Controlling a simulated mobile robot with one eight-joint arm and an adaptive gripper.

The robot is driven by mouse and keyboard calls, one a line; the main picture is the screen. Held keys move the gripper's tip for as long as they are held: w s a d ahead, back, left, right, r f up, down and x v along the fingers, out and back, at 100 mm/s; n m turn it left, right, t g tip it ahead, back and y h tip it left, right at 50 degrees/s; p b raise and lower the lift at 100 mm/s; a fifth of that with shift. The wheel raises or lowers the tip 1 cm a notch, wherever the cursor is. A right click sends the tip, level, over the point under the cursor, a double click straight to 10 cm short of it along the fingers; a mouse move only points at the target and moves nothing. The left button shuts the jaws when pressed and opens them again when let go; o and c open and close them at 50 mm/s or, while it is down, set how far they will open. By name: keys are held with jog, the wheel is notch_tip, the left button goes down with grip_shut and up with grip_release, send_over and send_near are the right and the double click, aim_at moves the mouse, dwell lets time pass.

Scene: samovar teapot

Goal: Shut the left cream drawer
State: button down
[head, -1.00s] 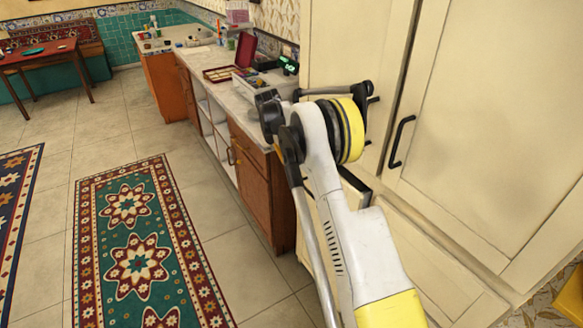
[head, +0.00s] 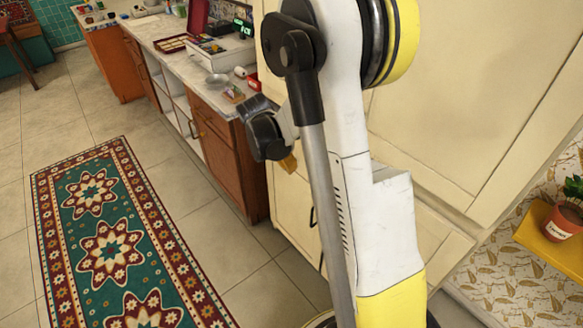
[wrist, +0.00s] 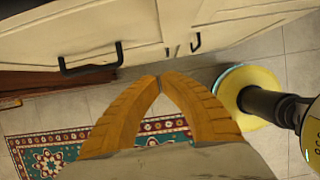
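The cream cabinet (head: 292,208) shows low in the head view, left of my arm, with a black handle (head: 312,216). My arm hides much of it, so I cannot tell there how far the left drawer is open. In the wrist view, a cream front (wrist: 80,25) at the top left bears a wide black handle (wrist: 91,60); I cannot tell if it is the left drawer. My gripper (wrist: 160,79) has its orange fingertips together with nothing visible between them, below and right of that handle. In the head view, only a bit of orange finger (head: 289,163) shows.
Another black handle (wrist: 195,42) is farther right on the cream fronts. A brown wooden counter (head: 225,150) stands left of the cabinet. A patterned rug (head: 110,240) lies on open tiled floor. A potted plant (head: 562,220) stands on a yellow shelf at right.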

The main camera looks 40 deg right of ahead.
aim_at(305, 172)
jog(key=d+f+b, duration=0.4)
jog(key=d+f, duration=0.3)
jog(key=shift+w, duration=0.1)
